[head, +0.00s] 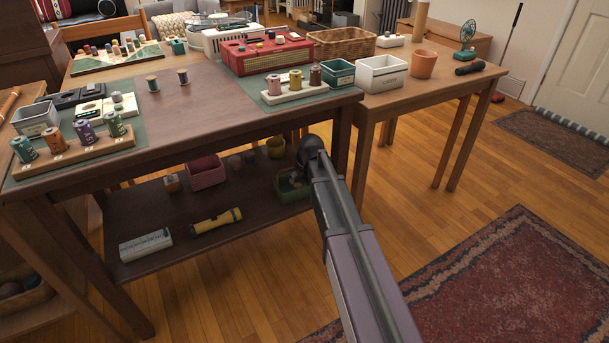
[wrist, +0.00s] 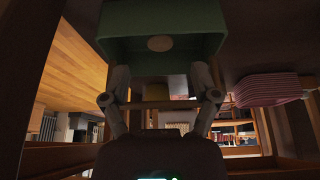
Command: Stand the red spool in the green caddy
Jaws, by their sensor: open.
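A green caddy (head: 292,187) sits at the right end of the table's lower shelf, partly hidden by my arm. A green box that looks like the same caddy fills the top of the wrist view (wrist: 160,20), with a pale oval patch on it. My gripper (wrist: 162,82) is open, its fingers apart just below the box in that picture; no held object shows between them. In the head view the gripper is at the caddy, mostly hidden by my arm. I cannot clearly make out a red spool; a pinkish-red spool (head: 274,84) stands in a white rack on the table.
A pink bin (head: 207,172), a yellow flashlight (head: 216,221) and a white box (head: 146,245) are on the lower shelf. The tabletop (head: 200,115) above, with its legs, bounds the reach. A teal bin (head: 338,73) stands on top.

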